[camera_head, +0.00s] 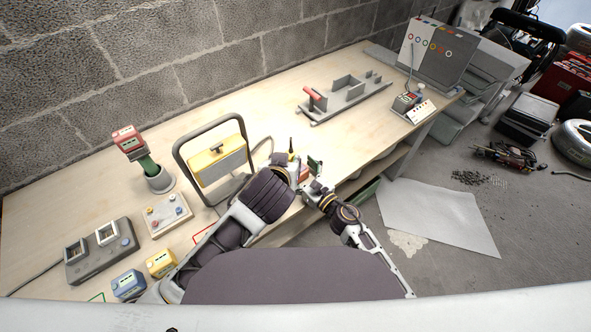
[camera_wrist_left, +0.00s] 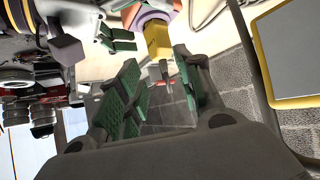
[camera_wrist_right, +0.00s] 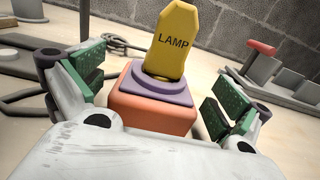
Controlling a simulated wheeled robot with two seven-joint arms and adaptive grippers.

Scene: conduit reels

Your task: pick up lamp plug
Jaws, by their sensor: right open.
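The lamp plug (camera_wrist_right: 150,105) has an orange block body, a purple collar and an upright yellow tag reading LAMP. In the right wrist view it stands between the spread green-padded fingers of my right gripper (camera_wrist_right: 153,85), with room on both sides. In the head view its orange body (camera_head: 304,173) shows near the table's front edge, partly hidden by my arms. My left gripper (camera_wrist_left: 157,65) is open and empty in its wrist view; the yellow tag (camera_wrist_left: 157,38) shows just beyond its fingertips.
The yellow lamp (camera_head: 216,162) in its grey frame stands left of the plug. A green-handled tool in a cup (camera_head: 158,180), a socket box (camera_head: 100,250) and blue and yellow blocks are farther left. A grey fixture (camera_head: 345,95) is behind; clear tabletop lies between.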

